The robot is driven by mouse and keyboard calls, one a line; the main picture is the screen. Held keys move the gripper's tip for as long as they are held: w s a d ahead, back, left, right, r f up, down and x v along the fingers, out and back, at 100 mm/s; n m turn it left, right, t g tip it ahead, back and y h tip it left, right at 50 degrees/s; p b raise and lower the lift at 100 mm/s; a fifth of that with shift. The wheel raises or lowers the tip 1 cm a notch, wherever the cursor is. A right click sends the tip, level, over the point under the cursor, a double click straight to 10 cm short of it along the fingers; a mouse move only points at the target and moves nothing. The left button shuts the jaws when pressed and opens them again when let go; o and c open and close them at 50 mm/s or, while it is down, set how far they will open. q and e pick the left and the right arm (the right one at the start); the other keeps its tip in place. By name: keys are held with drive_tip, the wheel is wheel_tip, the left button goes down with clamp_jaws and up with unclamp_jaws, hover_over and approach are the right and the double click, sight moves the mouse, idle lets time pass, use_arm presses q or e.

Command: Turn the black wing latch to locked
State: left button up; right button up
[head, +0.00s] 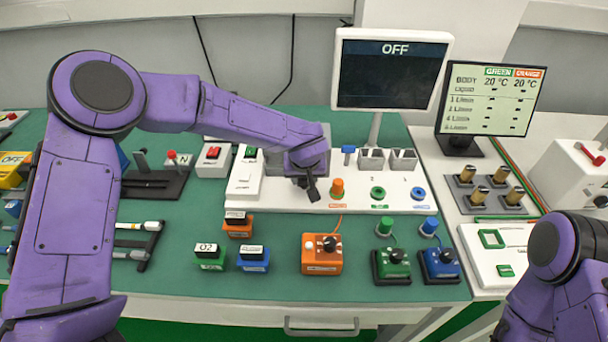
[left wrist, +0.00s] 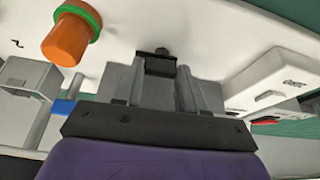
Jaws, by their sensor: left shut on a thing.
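The black wing latch (left wrist: 161,62) shows in the left wrist view, on the white panel between my two grey fingers. My left gripper (left wrist: 158,82) is shut on it. In the head view my left gripper (head: 306,180) reaches down to the white panel (head: 290,200), left of the orange knob. A small black part (head: 313,190) shows at its tip there, probably the latch. The fingers and wrist hide much of the latch, so I cannot tell whether it is at locked. My right gripper is out of view; only part of that arm shows at lower right.
An orange knob (head: 337,189), a green ring (head: 378,193) and a blue ring (head: 417,193) sit along the panel to the right. A white switch box (head: 245,180) is close on the left. A monitor (head: 390,75) reading OFF stands behind. Orange, green and blue units stand in front.

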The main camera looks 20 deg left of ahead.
use_arm(q)
drive_tip(key=n+p, duration=0.2)
drive_tip(key=n+y+p, duration=0.1)
drive_tip(key=p, duration=0.1)
drive_tip(key=shift+d+r+n+g, duration=0.1)
drive_tip(key=shift+r+n+g, duration=0.1)
drive_tip(key=shift+n+g, duration=0.2)
drive_tip(key=shift+w+f+n+g+y+p, duration=0.15)
drive_tip(key=shift+n+g+y+p, duration=0.25)
drive_tip(key=shift+n+p, duration=0.55)
drive_tip(key=shift+f+n+y, duration=0.1)
drive_tip(key=shift+n+y, duration=0.3)
drive_tip(key=shift+n, duration=0.85)
drive_tip(key=shift+g, duration=0.3)
drive_tip(key=o, duration=0.8)
drive_tip(key=shift+w, duration=0.1)
drive_tip(key=shift+b+v, duration=1)
drive_tip(key=shift+v, duration=4.25)
